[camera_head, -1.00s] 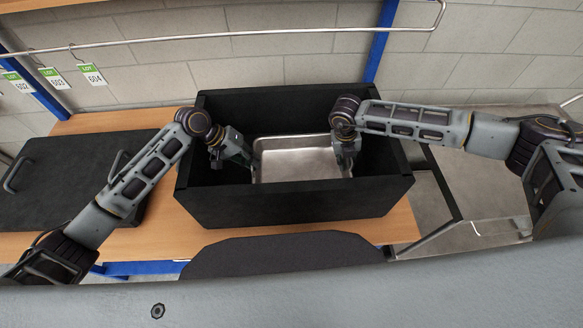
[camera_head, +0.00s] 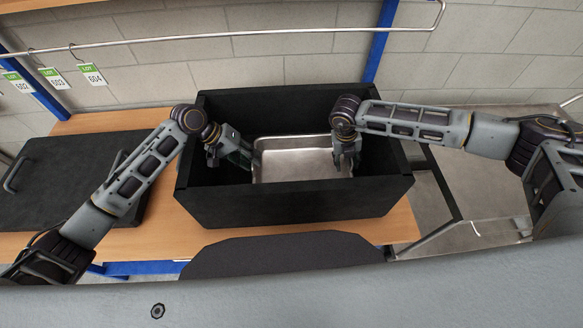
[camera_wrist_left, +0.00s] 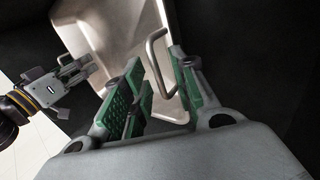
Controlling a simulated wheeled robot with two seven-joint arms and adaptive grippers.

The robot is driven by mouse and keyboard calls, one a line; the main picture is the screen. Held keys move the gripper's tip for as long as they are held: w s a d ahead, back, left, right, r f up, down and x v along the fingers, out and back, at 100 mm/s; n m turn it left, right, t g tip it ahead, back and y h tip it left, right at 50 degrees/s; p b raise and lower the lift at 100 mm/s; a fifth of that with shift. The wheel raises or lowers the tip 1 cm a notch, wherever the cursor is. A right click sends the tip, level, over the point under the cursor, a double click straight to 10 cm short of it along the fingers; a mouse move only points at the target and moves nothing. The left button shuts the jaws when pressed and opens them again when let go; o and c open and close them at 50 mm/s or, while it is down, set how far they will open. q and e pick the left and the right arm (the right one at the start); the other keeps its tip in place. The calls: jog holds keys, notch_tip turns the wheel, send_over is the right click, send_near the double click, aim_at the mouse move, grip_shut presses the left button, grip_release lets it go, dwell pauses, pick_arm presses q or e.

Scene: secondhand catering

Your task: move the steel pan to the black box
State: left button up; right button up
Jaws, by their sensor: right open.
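The steel pan (camera_head: 297,160) is a shallow rectangular metal tray. It lies inside the black box (camera_head: 290,205), low between the walls. My left gripper (camera_head: 247,157) is inside the box at the pan's left end. In the left wrist view its green-padded fingers (camera_wrist_left: 161,90) are spread, with the pan's loop handle (camera_wrist_left: 155,48) just beyond them and nothing clamped. The pan (camera_wrist_left: 105,25) also shows there. My right gripper (camera_head: 345,166) is open at the pan's right end, inside the box. Its fingers partly hide that end, so contact there is unclear.
The box stands on a wooden bench (camera_head: 165,235). A black lid-like panel with a handle (camera_head: 75,175) lies to its left. A metal rail (camera_head: 230,34) with lot tags crosses above. A grey metal surface (camera_head: 485,190) is to the right.

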pick_arm(q)
jog(key=v, duration=1.1)
pick_arm(e)
jog(key=shift+r, duration=0.15)
pick_arm(q)
jog(key=shift+f, duration=0.1)
pick_arm(e)
notch_tip(320, 180, up, 12)
jog(key=a, duration=0.2)
jog(key=shift+a+f, duration=0.2)
jog(key=shift+f, duration=0.05)
dwell(0.3)
dwell(0.5)
